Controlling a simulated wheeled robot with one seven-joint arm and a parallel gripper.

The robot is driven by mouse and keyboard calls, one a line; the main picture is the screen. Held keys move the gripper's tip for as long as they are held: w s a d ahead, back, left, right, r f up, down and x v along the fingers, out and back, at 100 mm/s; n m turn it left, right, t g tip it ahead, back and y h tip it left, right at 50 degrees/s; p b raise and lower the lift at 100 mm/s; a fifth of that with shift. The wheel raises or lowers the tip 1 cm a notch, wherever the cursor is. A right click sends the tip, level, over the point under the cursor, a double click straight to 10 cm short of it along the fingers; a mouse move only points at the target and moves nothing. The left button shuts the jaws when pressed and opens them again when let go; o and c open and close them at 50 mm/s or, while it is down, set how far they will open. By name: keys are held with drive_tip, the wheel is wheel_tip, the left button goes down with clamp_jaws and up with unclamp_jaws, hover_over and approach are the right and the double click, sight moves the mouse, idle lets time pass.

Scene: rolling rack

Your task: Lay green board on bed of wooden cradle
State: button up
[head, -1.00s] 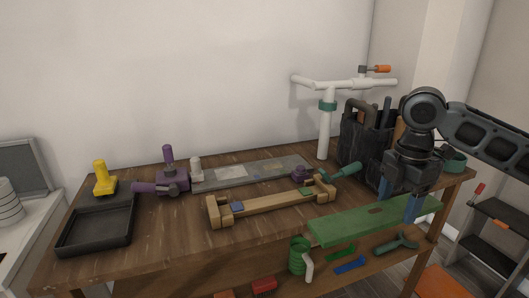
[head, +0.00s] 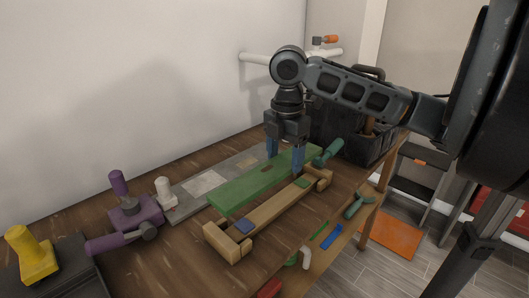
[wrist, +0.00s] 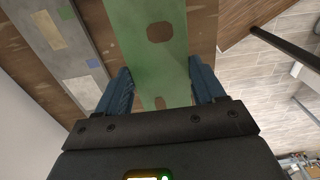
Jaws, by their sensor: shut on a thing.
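The green board (head: 240,187) is a long flat plank with an oval hole. My gripper (head: 285,165) is shut on it near its far right end, with a blue finger along each long edge. In the wrist view the green board (wrist: 150,65) runs between the fingers of my gripper (wrist: 160,92). The wooden cradle (head: 268,213) is a tan bar with raised end blocks and small blue and green patches. It lies on the table in front of the board in the head view, roughly parallel to it. Its bed shows no board on it. I cannot tell the board's exact height.
A grey plate (head: 187,198) lies behind the board. A teal-handled tool (head: 328,153) is close to the cradle's right end. A purple clamp (head: 135,212) and a yellow-knobbed piece (head: 28,252) stand at left. A dark tool bag (head: 345,130) is at back right.

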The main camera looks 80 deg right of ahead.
idle(0.4)
drive_tip(key=b, duration=0.6)
hover_over(287, 195)
drive_tip(key=a, duration=0.1)
drive_tip(key=f, duration=0.7)
drive_tip(key=shift+w+f, duration=0.1)
drive_tip(key=shift+w, duration=0.3)
drive_tip(key=shift+s+d, duration=0.4)
drive_tip(key=shift+d, duration=0.2)
drive_tip(key=shift+f+b, duration=1.05)
drive_tip(key=shift+b, duration=0.05)
drive_tip(key=o, duration=1.3)
wheel_tip(287, 195, up, 8)
drive_tip(key=shift+f, duration=0.1)
